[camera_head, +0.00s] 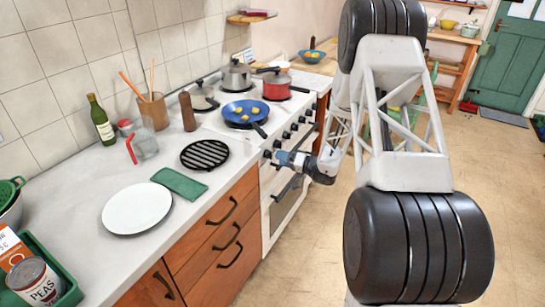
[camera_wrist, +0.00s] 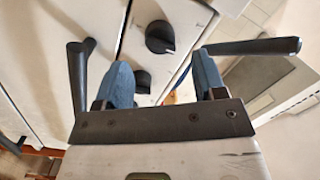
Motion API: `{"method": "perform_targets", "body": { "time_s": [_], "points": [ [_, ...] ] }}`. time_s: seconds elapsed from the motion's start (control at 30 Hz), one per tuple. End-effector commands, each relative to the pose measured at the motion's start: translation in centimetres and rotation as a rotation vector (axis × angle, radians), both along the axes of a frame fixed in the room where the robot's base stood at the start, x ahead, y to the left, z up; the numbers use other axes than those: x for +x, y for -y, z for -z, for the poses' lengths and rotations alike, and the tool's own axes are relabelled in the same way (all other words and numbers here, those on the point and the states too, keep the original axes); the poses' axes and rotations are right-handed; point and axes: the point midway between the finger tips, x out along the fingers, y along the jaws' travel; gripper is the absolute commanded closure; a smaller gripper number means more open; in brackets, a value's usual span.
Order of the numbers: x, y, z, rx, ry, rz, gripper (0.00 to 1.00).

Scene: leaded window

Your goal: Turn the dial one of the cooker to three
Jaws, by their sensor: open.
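The white cooker (camera_head: 272,200) has a row of black dials (camera_head: 286,134) along its front edge. My gripper (camera_head: 280,157) is in front of the near end of this row, and its fingers are open. In the wrist view my gripper (camera_wrist: 163,72) shows two blue fingers spread apart with nothing held between them. One black dial (camera_wrist: 160,37) is beyond the gap between the fingers, and another dial (camera_wrist: 142,81) is close to the left finger. I cannot tell which is dial one, nor read any marks around the dials.
Dark door handles (camera_wrist: 80,75) stick out beside my fingers. A black trivet (camera_head: 205,154) and green cloth (camera_head: 180,184) lie on the counter. The floor to the right is clear.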

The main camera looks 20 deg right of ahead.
Motion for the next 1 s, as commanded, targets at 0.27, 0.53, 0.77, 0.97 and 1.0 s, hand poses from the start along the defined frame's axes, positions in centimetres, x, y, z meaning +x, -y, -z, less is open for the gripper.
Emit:
{"method": "perform_targets", "body": {
  "time_s": [0.27, 0.53, 0.77, 0.97, 1.0],
  "points": [
    [2.0, -2.5, 0.0, 0.000, 0.000, 0.000, 0.36],
    [2.9, -3.6, 0.0, 0.000, 0.000, 0.000, 0.36],
    [2.9, -3.6, 0.0, 0.000, 0.000, 0.000, 0.36],
    [2.9, -3.6, 0.0, 0.000, 0.000, 0.000, 0.62],
    [2.9, -3.6, 0.0, 0.000, 0.000, 0.000, 0.68]
  ]
}}
